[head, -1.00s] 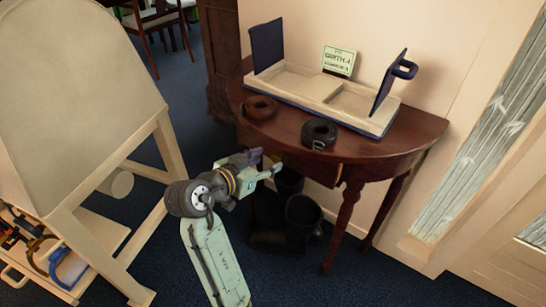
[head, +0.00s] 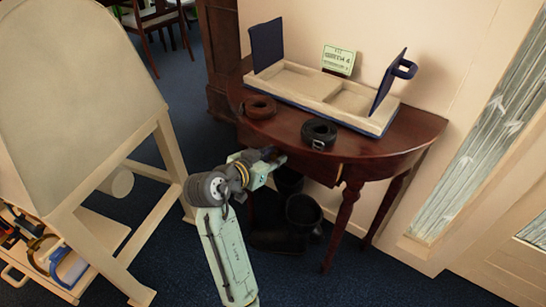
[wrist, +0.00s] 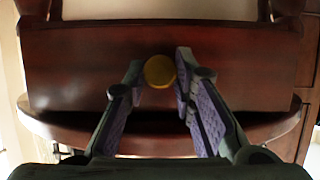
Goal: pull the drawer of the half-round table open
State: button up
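The half-round table (head: 400,140) is dark red-brown wood and stands against the wall in the head view. In the wrist view its drawer front (wrist: 80,65) fills the middle, with a round brass knob (wrist: 159,71). My gripper (wrist: 158,85) is open, with one purple-padded finger on each side of the knob. A gap shows between the left finger and the knob; the right finger is very close to it, and I cannot tell if it touches. In the head view my gripper (head: 277,158) is at the table's front edge, and my arm hides the knob.
On the table lie a brown coiled strap (head: 259,107), a black coiled strap (head: 319,133) and a cream tray with blue ends (head: 345,105). Black boots (head: 302,217) stand underneath. A cream wooden stand (head: 150,230) is at the left. Carpet lies open at the front right.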

grip_shut()
